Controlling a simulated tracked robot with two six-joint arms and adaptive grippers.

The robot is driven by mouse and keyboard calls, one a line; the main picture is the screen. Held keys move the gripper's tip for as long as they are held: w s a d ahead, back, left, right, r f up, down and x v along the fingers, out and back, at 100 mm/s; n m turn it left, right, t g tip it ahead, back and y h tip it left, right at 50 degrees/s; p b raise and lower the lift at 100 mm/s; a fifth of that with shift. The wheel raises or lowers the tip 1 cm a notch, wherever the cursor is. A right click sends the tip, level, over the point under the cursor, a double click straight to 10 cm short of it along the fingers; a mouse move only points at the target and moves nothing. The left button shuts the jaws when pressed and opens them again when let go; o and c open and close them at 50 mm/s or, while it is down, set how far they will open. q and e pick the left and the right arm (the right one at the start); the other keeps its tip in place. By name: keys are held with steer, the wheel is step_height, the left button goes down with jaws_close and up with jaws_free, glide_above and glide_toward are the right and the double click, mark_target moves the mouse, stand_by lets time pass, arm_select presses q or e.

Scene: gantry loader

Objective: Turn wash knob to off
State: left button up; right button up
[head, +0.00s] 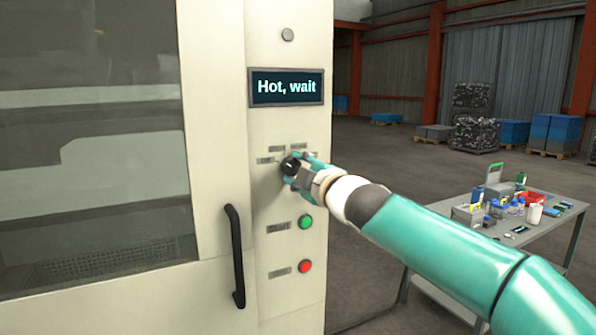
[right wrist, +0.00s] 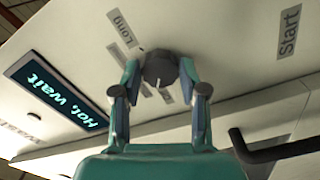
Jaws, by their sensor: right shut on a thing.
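The wash knob (head: 290,165) is a dark round knob on the pale machine panel, below the display (head: 286,87) that reads "Hot, wait". My right gripper (head: 298,170) is at the panel with its fingers around the knob. In the right wrist view the knob (right wrist: 160,68) sits between the two fingertips of my right gripper (right wrist: 160,80), which is shut on it. Small labels surround the knob; one reads "Long" (right wrist: 121,28). My left gripper is not in view.
Below the knob are a green button (head: 305,222) and a red button (head: 305,266). A black door handle (head: 236,256) stands out to the left, beside the glass door (head: 90,130). A cluttered grey table (head: 545,245) stands at the right, behind my right arm.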

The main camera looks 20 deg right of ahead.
steer(key=shift+a+f+n, duration=0.1)
steer(key=shift+f+n, duration=0.15)
steer(key=shift+n, duration=0.95)
steer(key=o, duration=1.1)
steer(key=shift+a, duration=0.1)
steer(key=shift+o, duration=0.2)
steer(key=shift+r, duration=0.1)
steer(key=shift+r, duration=0.1)
